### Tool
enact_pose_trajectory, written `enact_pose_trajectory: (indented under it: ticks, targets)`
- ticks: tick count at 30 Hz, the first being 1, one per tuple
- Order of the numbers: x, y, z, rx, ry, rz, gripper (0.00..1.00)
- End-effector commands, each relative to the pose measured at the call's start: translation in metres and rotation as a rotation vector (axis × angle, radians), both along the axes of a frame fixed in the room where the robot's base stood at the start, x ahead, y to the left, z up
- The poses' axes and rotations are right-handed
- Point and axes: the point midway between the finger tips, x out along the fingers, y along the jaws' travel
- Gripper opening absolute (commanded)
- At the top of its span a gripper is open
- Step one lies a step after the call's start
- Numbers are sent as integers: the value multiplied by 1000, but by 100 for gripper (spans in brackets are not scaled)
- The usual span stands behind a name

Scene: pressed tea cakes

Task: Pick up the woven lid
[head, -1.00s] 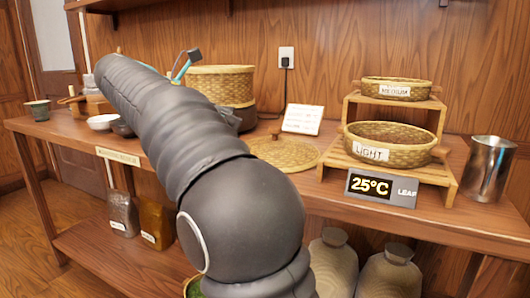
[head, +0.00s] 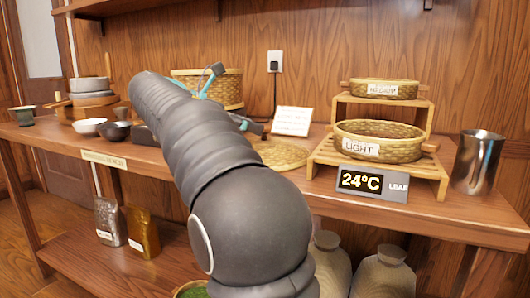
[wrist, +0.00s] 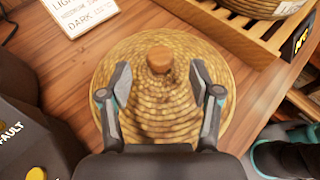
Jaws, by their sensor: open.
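The woven lid (wrist: 165,117) is a round, coiled straw disc with a brown wooden knob (wrist: 160,60). It lies flat on the wooden table. In the head view the lid (head: 282,155) shows partly, behind my arm. My gripper (wrist: 158,75) is open above the lid in the wrist view, its two fingers on either side of the picture's middle. The knob lies just beyond the fingertips, between their lines. The fingers hold nothing. I cannot tell how high they are above the lid. In the head view my arm hides most of the gripper.
A wooden stand (head: 441,168) with two labelled baskets is right of the lid, with a temperature display (head: 360,181) in front. A sign card (wrist: 78,12) stands beyond the lid. A woven basket (head: 222,86) is behind my arm. A metal cup (head: 477,162) stands far right.

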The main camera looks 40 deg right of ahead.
Motion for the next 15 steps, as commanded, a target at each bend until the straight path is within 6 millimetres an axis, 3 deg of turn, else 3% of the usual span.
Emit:
enact_pose_trajectory:
  ticks: [9, 15]
  targets:
    - [-6, -38, -18, 0, 2, -1, 63]
    - [-6, -41, -18, 0, 1, 0, 63]
